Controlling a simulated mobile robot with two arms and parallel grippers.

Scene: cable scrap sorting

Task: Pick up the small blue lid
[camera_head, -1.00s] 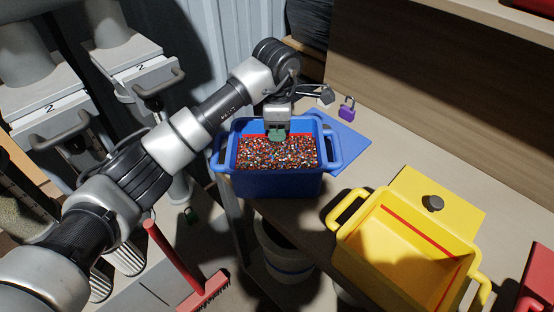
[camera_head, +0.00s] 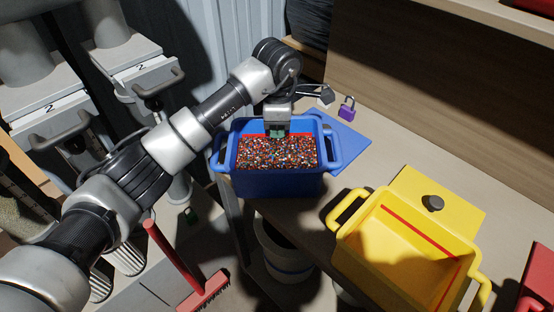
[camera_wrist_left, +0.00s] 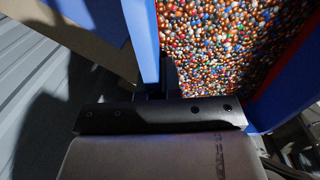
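The small blue lid (camera_head: 347,142) lies flat on the bench, behind and right of the blue bin (camera_head: 275,184), which partly covers it. The bin is full of mixed coloured granules (camera_head: 278,153), with a red line along its inner wall. My left gripper (camera_head: 277,133) points down at the bin's far inner side, left of the lid and apart from it. A small greenish piece shows at its fingertips; I cannot tell what it is. The left wrist view shows granules and blue bin walls (camera_wrist_left: 142,40), but not the lid. The finger gap is hidden. My right gripper is not in view.
A purple padlock (camera_head: 347,109) and a grey one (camera_head: 326,96) are on the bench behind the lid. A yellow bin (camera_head: 350,246) and yellow lid (camera_head: 455,199) are at right. A wooden panel (camera_head: 430,90) backs the bench. A red broom (camera_head: 172,255) stands below.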

